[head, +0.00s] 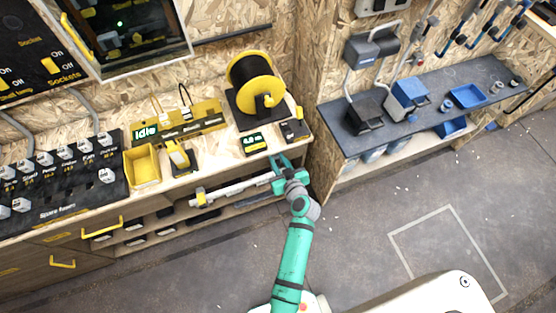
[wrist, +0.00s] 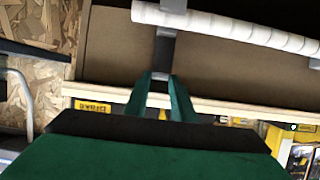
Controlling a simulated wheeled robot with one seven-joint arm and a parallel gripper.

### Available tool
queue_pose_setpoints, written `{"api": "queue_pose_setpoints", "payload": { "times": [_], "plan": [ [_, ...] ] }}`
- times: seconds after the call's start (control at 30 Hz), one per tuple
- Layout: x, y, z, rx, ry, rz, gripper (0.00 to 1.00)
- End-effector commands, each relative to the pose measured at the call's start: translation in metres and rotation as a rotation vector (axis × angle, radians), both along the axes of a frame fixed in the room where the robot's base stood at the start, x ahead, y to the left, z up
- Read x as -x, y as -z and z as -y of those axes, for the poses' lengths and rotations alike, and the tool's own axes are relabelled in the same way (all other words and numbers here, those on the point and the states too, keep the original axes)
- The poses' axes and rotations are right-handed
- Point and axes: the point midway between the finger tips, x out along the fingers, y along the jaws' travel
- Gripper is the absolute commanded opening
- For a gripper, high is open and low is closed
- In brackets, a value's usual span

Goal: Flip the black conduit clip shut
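A white conduit (head: 238,188) runs along the front of the bench, below the counter edge; it crosses the top of the wrist view (wrist: 235,26). A dark grey-black piece, apparently the black conduit clip (wrist: 164,46), hangs from a grey band around the conduit at the top of the wrist view. Its exact flap position is hard to tell. My gripper (wrist: 160,76) is open, with its two green fingers apart and their tips near the lower end of this dark piece. In the head view my gripper (head: 279,161) is at the conduit's right end and hides the clip there.
A yellow block (head: 199,197) sits at the conduit's left end. The counter above holds a yellow cable reel (head: 262,92), a yellow bin (head: 142,166) and a small display (head: 254,143). A blue-grey workbench (head: 430,108) stands at right. The floor (head: 360,230) between is clear.

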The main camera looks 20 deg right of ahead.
Motion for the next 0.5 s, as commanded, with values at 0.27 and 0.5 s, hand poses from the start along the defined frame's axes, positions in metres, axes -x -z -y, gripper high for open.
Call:
{"api": "queue_pose_setpoints", "payload": {
  "times": [0.27,0.5],
  "plan": [
    [0.0015,0.0007,0.0006,0.000,0.001,0.011,0.01],
    [0.0064,0.0019,0.0008,-0.004,0.002,0.072,0.01]
  ]
}}
